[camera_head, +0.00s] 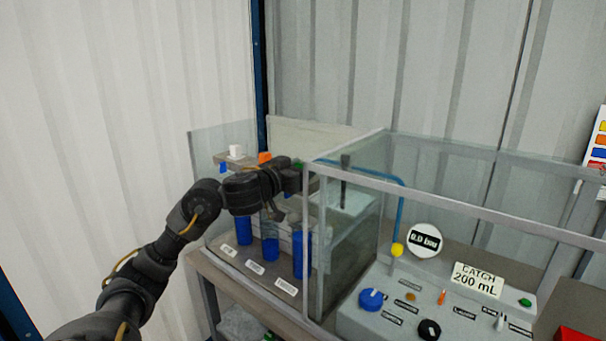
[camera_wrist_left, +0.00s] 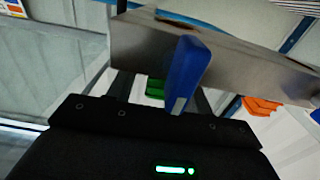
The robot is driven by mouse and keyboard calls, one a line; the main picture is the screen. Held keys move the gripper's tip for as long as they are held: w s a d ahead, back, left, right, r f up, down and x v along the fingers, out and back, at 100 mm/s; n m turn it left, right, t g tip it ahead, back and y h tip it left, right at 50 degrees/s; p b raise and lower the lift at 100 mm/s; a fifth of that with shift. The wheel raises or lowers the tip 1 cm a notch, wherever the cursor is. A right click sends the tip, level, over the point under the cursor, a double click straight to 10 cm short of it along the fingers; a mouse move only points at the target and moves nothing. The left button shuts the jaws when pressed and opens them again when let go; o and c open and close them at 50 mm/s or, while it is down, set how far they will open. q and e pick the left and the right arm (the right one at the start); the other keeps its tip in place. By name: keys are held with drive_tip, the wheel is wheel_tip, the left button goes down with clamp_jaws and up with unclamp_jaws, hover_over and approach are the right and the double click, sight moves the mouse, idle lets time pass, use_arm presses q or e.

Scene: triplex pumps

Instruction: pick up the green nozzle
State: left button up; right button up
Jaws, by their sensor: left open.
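The green nozzle (camera_head: 298,164) is a small green patch in the head view, right beside my left gripper (camera_head: 292,180), which hides most of it. In the left wrist view the green nozzle (camera_wrist_left: 155,88) shows between the dark fingers of my open left gripper (camera_wrist_left: 161,96). Whether the fingers touch it cannot be told. A blue part (camera_wrist_left: 186,72) stands in front of the right finger in that view. My right gripper is not in view.
An orange part (camera_head: 264,157) and a white part (camera_head: 235,151) sit left of the gripper. Blue cylinders (camera_head: 302,253) stand below it. A clear-walled enclosure with a grey frame (camera_head: 440,208) is close on the right. A control panel (camera_head: 385,322) lies in front.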

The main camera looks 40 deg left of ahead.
use_arm(q)
drive_tip(key=shift+w, duration=0.15)
drive_tip(key=shift+c, duration=0.8)
drive_tip(key=c, duration=0.9)
